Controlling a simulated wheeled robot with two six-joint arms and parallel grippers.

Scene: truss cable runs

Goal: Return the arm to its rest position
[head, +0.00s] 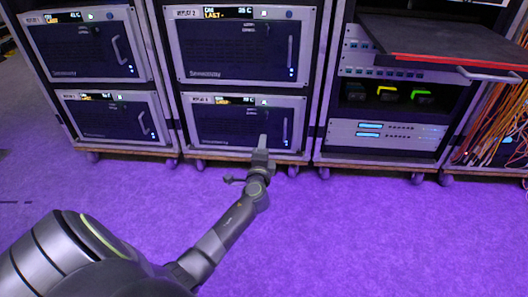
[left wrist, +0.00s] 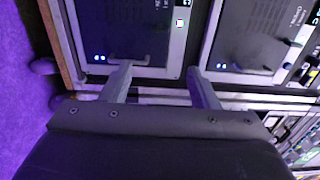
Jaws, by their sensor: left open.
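My left arm comes in from the lower left in the head view and reaches toward the lower middle rack unit. My left gripper (head: 262,150) is at its end, in front of that unit's lower edge. In the left wrist view the two fingers of the left gripper (left wrist: 160,86) stand wide apart with nothing between them. The rack fronts show behind the fingers. I cannot tell from these views whether a fingertip touches the rack. My right gripper is not in view.
Wheeled racks stand in a row: a left rack (head: 100,88), a middle rack (head: 240,85) and a right rack (head: 385,105). A red-edged shelf (head: 450,61) juts out at the upper right. Orange cables (head: 500,125) hang at the far right. The purple floor (head: 370,230) is clear.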

